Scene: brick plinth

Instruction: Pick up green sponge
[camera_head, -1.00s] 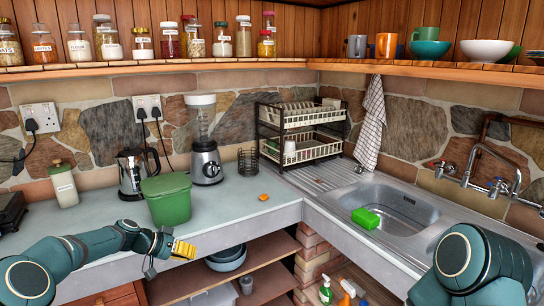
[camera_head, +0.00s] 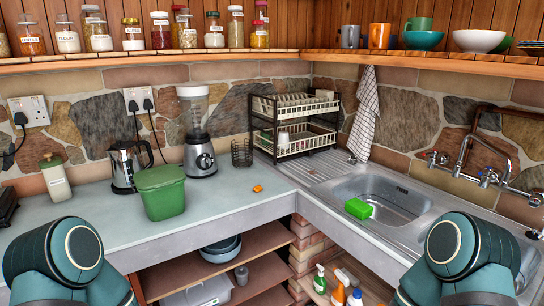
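The green sponge (camera_head: 358,208) is a bright green block. Nothing touches the sponge.
A green bin (camera_head: 161,193), a kettle (camera_head: 127,166) and a blender (camera_head: 198,140) stand on the left counter (camera_head: 95,225). A small orange piece (camera_head: 257,188) lies near the corner. A dish rack (camera_head: 294,124) stands behind. The tap (camera_head: 482,160) rises behind the sink.

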